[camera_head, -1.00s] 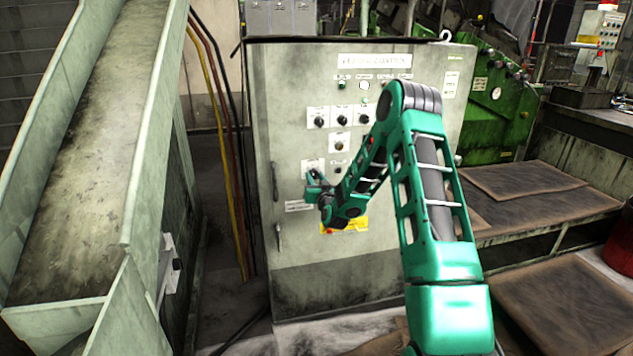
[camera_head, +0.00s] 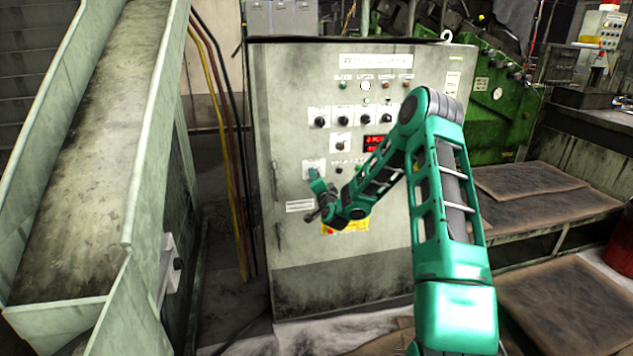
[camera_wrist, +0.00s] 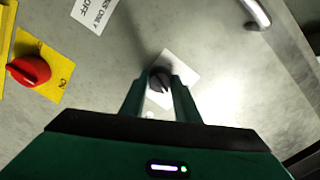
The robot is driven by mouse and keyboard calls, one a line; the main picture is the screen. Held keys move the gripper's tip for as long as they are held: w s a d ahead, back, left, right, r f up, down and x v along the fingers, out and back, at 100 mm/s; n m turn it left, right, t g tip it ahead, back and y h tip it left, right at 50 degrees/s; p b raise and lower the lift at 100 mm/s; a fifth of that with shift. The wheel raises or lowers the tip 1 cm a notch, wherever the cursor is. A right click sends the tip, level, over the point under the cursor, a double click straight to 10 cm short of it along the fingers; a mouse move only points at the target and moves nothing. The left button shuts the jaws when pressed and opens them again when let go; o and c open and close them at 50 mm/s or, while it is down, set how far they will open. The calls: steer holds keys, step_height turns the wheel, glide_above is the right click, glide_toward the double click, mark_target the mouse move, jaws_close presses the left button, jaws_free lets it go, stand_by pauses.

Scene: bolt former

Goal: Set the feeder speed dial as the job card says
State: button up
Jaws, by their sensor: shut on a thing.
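A dark dial knob (camera_wrist: 160,80) on a white plate is on the grey control cabinet (camera_head: 300,245). In the wrist view it sits between my two fingertips. My gripper (camera_wrist: 159,88) is shut on this knob; the gripper also shows in the head view (camera_head: 316,178), low on the left of the panel, in front of the white plate (camera_head: 313,164). The knob's scale is too small to read and partly covered by the fingers. A red digital display (camera_head: 374,143) is lit to the right; its digits are blurred. A white card (camera_head: 451,84) is at the cabinet's upper right, unreadable.
A row of dark knobs (camera_head: 338,118) and another knob (camera_head: 341,144) sit above. A red switch on a yellow plate (camera_wrist: 30,70) is close by, as is a door handle (camera_wrist: 257,12). A sloping chute (camera_head: 90,130) stands left, with cables beside the cabinet.

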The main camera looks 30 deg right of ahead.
steer(key=m, duration=0.5)
steer(key=shift+s+d+m, duration=0.1)
steer(key=shift+d+m, duration=0.15)
steer(key=shift+m, duration=0.05)
stand_by(0.4)
steer(key=o, duration=1)
steer(key=shift+f, duration=0.1)
steer(key=shift+o, duration=0.2)
steer(key=shift+a, duration=0.1)
steer(key=shift+a, duration=0.1)
